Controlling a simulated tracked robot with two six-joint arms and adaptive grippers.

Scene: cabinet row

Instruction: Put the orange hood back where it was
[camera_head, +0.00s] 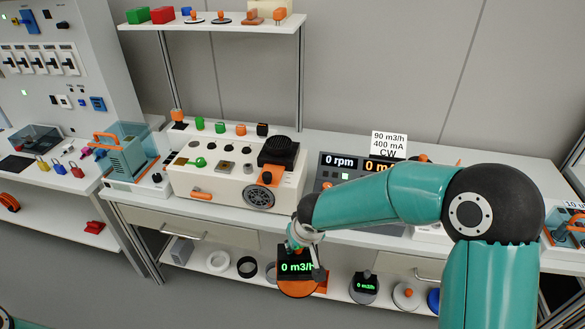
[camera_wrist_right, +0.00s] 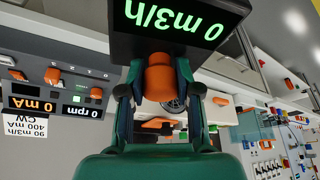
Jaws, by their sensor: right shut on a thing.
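The orange hood (camera_head: 297,290) has a black display reading "0 m3/h" and an orange round rim below it. In the head view it hangs in front of the bench, at about the height of the lower shelf. My right gripper (camera_head: 303,240) is above it. In the right wrist view my right gripper (camera_wrist_right: 160,95) is shut on the hood's orange knob (camera_wrist_right: 160,75), with the black display (camera_wrist_right: 180,22) just beyond. The arm and display hide part of the hood. My left gripper is not in view.
The lower shelf (camera_head: 205,268) holds a white ring (camera_head: 218,261), a black ring (camera_head: 247,267), a grey hood with a display (camera_head: 365,285) and a white round piece (camera_head: 405,296). Above stands a cream instrument box (camera_head: 225,180) beside a dark display panel (camera_head: 340,165). Drawer handles (camera_head: 183,234) stick out.

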